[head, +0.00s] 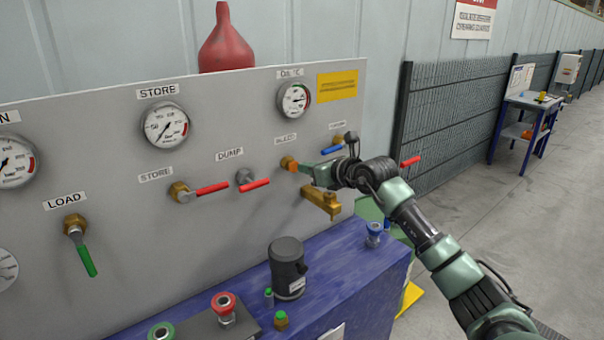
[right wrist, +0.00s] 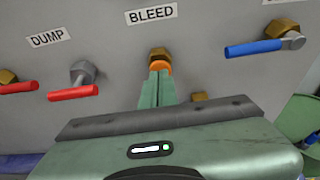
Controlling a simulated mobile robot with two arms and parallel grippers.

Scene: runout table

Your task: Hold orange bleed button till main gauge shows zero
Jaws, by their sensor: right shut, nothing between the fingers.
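The orange bleed button (head: 291,165) sits on the grey panel under a small label, which reads BLEED in the right wrist view. In that view the button (right wrist: 160,65) shows just above my fingertips. My right gripper (head: 303,168) is shut and empty, its green fingertips (right wrist: 159,74) at the button's front and seemingly touching it. How far the button is pressed in cannot be told. The gauge at the far left (head: 15,161), under a cut-off label ending in N, is probably the main gauge; its needle is too small to read surely. My left gripper is not in view.
A red DUMP lever (head: 254,185) is left of the button and a blue lever (head: 332,149) right of it. A brass fitting (head: 322,202) sticks out just below my gripper. A blue bench (head: 350,275) with a dark cylinder (head: 287,268) stands below the panel.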

